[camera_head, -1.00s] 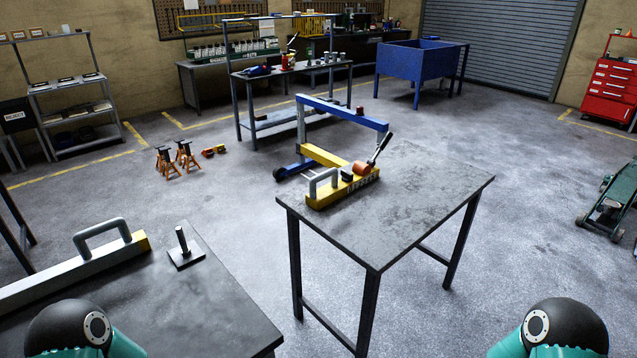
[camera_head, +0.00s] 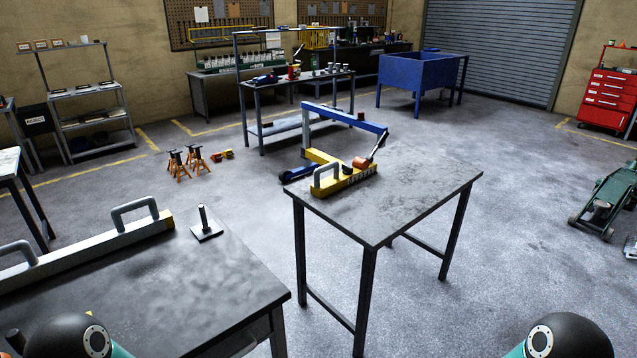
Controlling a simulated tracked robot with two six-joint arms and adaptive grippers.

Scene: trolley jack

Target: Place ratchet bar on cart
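A long grey bar with a yellow end and two raised handles (camera_head: 80,244) lies along the back of the dark table at left; its left end runs out of view. A short yellow bar (camera_head: 346,183) with lettering, a grey handle, an orange round part and a dark lever lies on the middle table. I cannot tell for sure which is the ratchet bar. No thing in view is plainly the cart; a blue frame with a small wheel (camera_head: 345,116) stands behind the middle table. Only rounded parts of my arms show at the bottom corners; both grippers are out of view.
A black post on a square plate (camera_head: 206,230) stands on the left table (camera_head: 180,290). A gap separates it from the middle table (camera_head: 400,205). A green trolley jack (camera_head: 605,205) is at right. Orange stands (camera_head: 187,160) and a blue bin (camera_head: 418,72) are farther back.

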